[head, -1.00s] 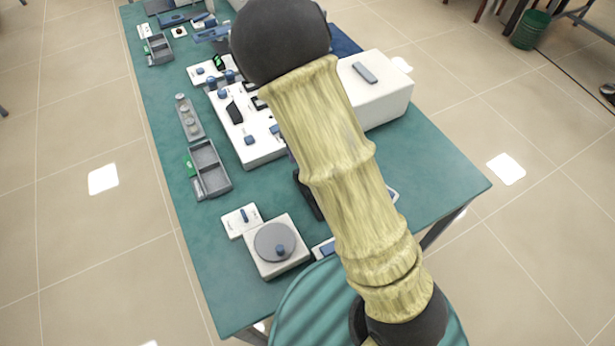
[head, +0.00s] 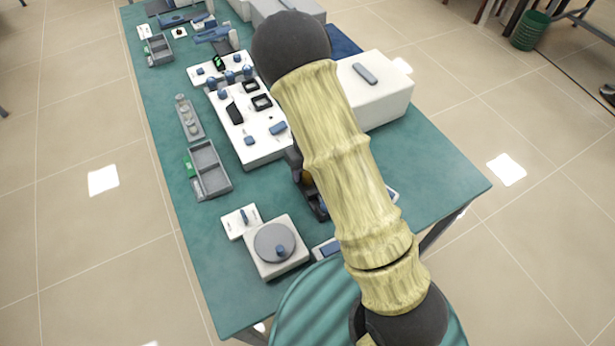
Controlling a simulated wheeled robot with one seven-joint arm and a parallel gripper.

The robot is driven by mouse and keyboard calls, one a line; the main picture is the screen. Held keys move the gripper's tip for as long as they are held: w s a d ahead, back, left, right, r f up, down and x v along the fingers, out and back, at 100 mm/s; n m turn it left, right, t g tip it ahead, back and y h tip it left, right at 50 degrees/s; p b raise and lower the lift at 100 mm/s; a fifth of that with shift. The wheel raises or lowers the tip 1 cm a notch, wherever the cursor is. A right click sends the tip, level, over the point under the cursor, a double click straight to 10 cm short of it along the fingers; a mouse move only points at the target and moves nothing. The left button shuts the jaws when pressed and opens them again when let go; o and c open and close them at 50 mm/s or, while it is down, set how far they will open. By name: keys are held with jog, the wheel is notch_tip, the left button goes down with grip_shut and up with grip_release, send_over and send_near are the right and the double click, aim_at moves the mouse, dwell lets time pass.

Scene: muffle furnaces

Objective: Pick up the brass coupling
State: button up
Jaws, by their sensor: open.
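I cannot make out the brass coupling with certainty. A small amber-brown patch (head: 307,180) shows beside my arm's left edge, on or in a dark device (head: 316,204), but most of it is hidden and I cannot tell what it is. My arm crosses the middle of the head view, from its dark lower joint up to a dark round elbow. My gripper is not visible; the arm covers that part of the table.
The green table (head: 440,185) carries a white panel unit (head: 258,150), a white box (head: 385,100), a grey divided tray (head: 213,182), a grey rack with small pegs (head: 190,125) and a round-plate scale (head: 275,262). The table's right front corner is clear.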

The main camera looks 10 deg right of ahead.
notch_tip(320, 180, down, 3)
jog(key=shift+r, duration=0.15)
jog(key=shift+c, duration=0.2)
grip_shut()
